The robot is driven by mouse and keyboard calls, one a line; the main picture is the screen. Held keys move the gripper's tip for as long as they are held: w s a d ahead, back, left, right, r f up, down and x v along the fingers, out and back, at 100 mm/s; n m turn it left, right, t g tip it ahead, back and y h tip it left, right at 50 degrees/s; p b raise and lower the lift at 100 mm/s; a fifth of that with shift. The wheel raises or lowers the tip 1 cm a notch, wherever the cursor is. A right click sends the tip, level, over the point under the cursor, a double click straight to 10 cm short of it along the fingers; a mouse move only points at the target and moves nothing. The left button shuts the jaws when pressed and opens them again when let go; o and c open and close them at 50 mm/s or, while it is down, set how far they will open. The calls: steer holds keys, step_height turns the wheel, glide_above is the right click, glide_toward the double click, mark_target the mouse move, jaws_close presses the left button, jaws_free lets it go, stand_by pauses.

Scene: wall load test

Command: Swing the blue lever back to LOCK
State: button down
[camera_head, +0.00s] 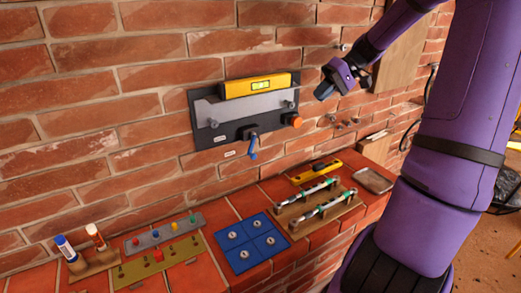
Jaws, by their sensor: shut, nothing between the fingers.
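The blue lever (253,147) hangs on the lower edge of a dark panel (207,137) on the brick wall. Its handle points down and slightly tilted. Small white labels (220,139) sit near it, too small to read. A grey plate (235,107) and a yellow level (255,86) are on the panel above the lever. An orange knob (292,120) is at the panel's right end. My gripper (323,92) is shut and empty, up and to the right of the lever, apart from the panel.
A brick ledge below the wall holds a blue tile board (238,256), a rack with pens (303,212), a yellow level (314,173), a metal tray (373,181), a strip with coloured knobs (165,233) and two glue tubes (95,237).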

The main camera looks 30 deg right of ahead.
steer(key=x, duration=2.4)
steer(key=shift+a+y, duration=0.15)
steer(key=shift+y, duration=0.75)
steer(key=shift+a+r+m+t+y, duration=0.2)
steer(key=shift+a+m+t+y, duration=0.2)
steer(key=shift+y, duration=1.25)
steer(key=shift+a+r+m+t+y, duration=0.25)
steer(key=shift+a+m+t+y, duration=0.15)
steer(key=shift+y, duration=1.3)
steer(key=shift+a+r+m+t+y, duration=0.25)
steer(key=shift+a+m+y, duration=0.2)
steer(key=shift+y, duration=1.2)
steer(key=shift+w+d+f, duration=0.1)
steer(key=r+v, duration=0.1)
steer(key=v, duration=2.2)
steer(key=shift+d+f, duration=0.15)
steer(key=shift+d, duration=0.35)
